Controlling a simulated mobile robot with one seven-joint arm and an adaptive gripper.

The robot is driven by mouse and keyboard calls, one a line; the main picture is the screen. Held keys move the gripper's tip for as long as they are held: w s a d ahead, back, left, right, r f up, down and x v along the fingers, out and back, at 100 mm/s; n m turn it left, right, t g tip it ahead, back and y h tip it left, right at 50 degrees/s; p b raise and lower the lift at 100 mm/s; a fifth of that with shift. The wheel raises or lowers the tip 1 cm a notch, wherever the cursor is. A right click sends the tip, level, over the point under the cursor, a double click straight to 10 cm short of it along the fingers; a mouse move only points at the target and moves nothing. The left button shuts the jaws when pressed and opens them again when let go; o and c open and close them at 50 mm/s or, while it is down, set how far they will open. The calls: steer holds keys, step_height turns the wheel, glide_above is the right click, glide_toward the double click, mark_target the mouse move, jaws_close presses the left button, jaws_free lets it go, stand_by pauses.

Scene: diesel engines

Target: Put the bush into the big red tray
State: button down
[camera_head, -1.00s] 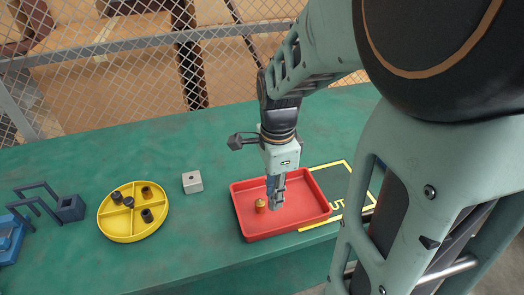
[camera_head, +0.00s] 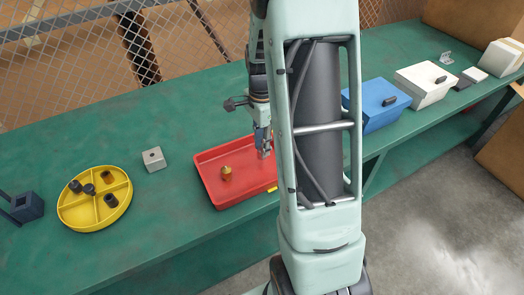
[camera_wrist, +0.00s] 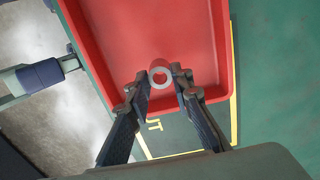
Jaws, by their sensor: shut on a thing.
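The bush (camera_wrist: 161,75) is a short pale grey ring with a round hole, seen end-on in the wrist view between my fingertips. My gripper (camera_wrist: 164,82) is shut on it, over the red tray near one edge. In the head view my gripper (camera_head: 264,152) is over the tray's right part; the bush cannot be made out there. The big red tray (camera_head: 213,187) lies on the green bench, and its floor also fills much of the wrist view (camera_wrist: 140,30). I cannot tell the exact height of the bush above the tray floor.
A small brass part (camera_head: 226,173) stands in the tray. A yellow divided dish (camera_head: 84,214) with several dark parts and a grey block (camera_head: 154,159) are left of it. A blue box (camera_head: 372,108) and a white box (camera_head: 426,84) stand at right. Mesh fence runs behind.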

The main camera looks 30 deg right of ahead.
steer(key=shift+w+d+f, duration=0.1)
steer(key=shift+d+f, duration=0.05)
steer(key=shift+f, duration=1.55)
steer(key=shift+f+b, duration=0.2)
steer(key=shift+b, duration=0.15)
steer(key=c, duration=1.7)
jaws_free()
steer(key=shift+r, duration=0.15)
step_height(320, 180, up, 12)
steer(key=shift+r+p, duration=0.1)
steer(key=shift+p, duration=0.9)
